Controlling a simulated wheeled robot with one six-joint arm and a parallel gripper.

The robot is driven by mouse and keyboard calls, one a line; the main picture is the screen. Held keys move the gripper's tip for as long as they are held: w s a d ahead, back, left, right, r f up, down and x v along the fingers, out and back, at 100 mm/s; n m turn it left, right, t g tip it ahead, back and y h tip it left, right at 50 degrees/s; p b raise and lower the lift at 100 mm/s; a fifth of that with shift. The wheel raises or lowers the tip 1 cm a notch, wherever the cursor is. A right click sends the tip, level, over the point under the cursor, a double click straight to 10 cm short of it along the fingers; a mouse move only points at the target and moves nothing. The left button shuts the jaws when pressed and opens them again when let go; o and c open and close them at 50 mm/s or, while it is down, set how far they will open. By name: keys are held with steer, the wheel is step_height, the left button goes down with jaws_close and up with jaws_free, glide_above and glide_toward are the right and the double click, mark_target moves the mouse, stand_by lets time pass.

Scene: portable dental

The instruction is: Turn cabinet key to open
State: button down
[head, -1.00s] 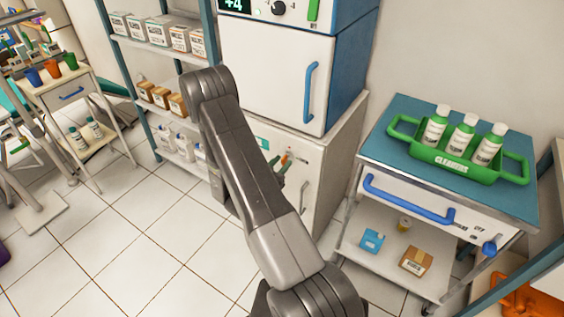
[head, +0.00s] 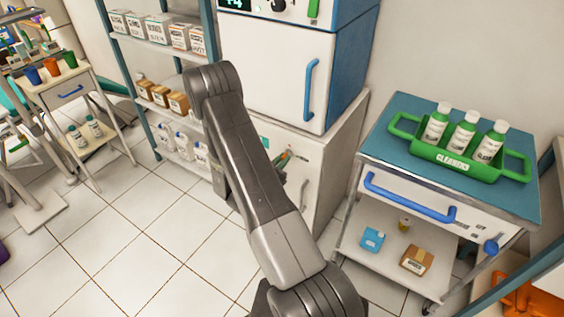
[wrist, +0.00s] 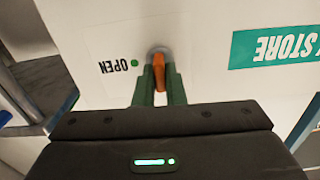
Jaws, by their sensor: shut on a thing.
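The white cabinet (head: 322,165) stands under the blue-and-white unit, with its door looking closed. In the wrist view, the cabinet front (wrist: 205,25) carries a round metal lock (wrist: 160,51), an upside-down "OPEN" mark with a green dot (wrist: 134,63) to the lock's left, and a teal label (wrist: 275,43). The orange key (wrist: 159,74) sits at the lock, its grip pointing roughly down in the picture. My gripper (wrist: 160,82) has its green fingers shut on either side of the key. In the head view my arm hides most of the gripper.
The cabinet's grey handle (head: 303,193) is right of the lock in the head view. A blue-topped cart (head: 388,135) with a green bottle tray (head: 402,131) stands to the right. A shelf rack (head: 150,48) stands left. The tiled floor (head: 130,240) is clear at front left.

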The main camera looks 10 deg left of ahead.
steer(key=shift+s+d+f+m+b, duration=0.1)
steer(key=shift+f+m+b, duration=0.05)
steer(key=shift+m+b, duration=5.25)
steer(key=shift+d+f+m+b, duration=0.1)
steer(key=shift+m+b, duration=3.2)
steer(key=shift+b, duration=4.05)
steer(key=c, duration=1.5)
jaws_free()
steer(key=shift+r, duration=0.1)
steer(key=p+v, duration=0.3)
steer(key=v, duration=1.1)
